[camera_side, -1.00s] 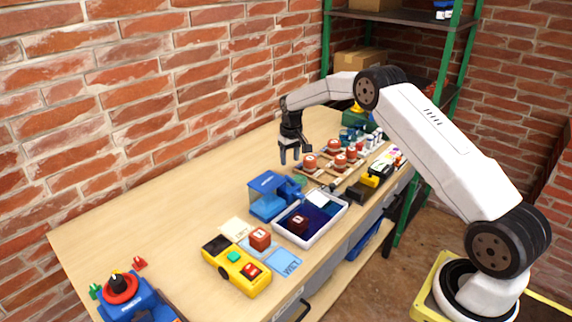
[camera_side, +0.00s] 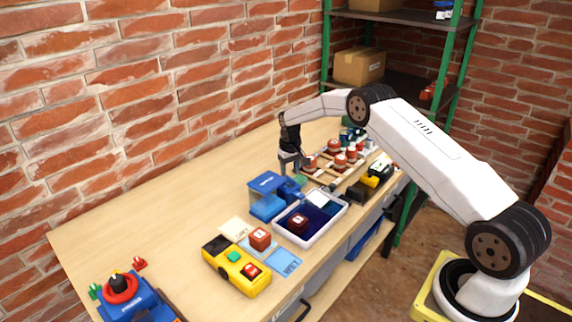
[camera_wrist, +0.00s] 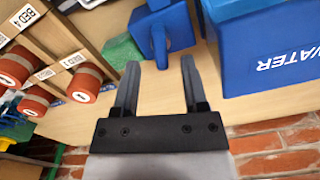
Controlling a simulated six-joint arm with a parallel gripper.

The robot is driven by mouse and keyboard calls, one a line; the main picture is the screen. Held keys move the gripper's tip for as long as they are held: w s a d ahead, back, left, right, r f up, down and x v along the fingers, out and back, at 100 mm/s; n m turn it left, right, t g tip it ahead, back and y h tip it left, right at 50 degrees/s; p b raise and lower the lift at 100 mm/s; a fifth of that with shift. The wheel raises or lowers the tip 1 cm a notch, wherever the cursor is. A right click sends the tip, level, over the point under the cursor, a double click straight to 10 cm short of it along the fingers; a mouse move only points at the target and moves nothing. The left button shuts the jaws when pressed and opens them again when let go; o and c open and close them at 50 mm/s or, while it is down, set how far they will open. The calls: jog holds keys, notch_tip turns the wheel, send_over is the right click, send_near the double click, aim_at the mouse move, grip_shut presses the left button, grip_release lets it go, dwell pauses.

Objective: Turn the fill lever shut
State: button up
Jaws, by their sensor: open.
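The blue water tank (camera_side: 262,197) stands on the bench near the middle, and in the wrist view the tank (camera_wrist: 265,50) shows the word WATER. A blue fitting (camera_wrist: 160,28) with a square plate and a stem, apparently the fill lever, sits beside the tank; in the side view the blue fitting (camera_side: 290,190) is partly hard to make out. My gripper (camera_side: 289,168) is low behind the fitting. In the wrist view my gripper (camera_wrist: 160,64) is open and empty, its fingertips either side of the fitting's near end; I cannot tell whether they touch it.
A green block (camera_wrist: 122,50) lies close beside my left-hand finger. A wooden rack (camera_side: 315,174) with several red-brown pieces stands to the right. A white-rimmed tray (camera_side: 277,231) holds a red block (camera_side: 299,222). A yellow control box (camera_side: 237,266) is nearer.

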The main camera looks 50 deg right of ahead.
aim_at(290, 182)
jog(key=shift+f, duration=1.25)
grip_shut()
